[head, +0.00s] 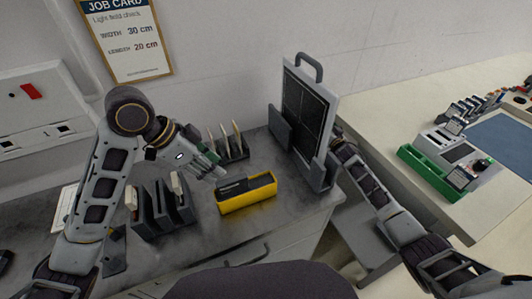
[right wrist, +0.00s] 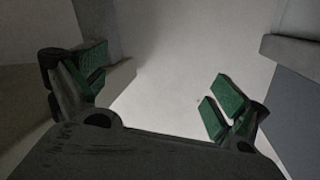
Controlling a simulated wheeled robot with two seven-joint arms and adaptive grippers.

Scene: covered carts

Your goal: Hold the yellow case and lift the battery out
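The yellow case (head: 247,203) lies on the dark grey worktop in the head view, near its front edge. A dark block (head: 232,187), which looks like the battery, sits in the left part of the case's open top. My left gripper (head: 213,164) is above and just behind the case's left end, apart from it as far as I can see. Its finger gap is too small to make out. My right gripper (right wrist: 160,90) is open and empty in the right wrist view, its green pads wide apart. In the head view it is mostly hidden beside the upright panel.
An upright dark panel in a grey stand (head: 318,172) stands right of the case. Slotted racks stand behind (head: 236,153) and left (head: 160,213) of it. A green-based device (head: 437,172) is on the pale right-hand table.

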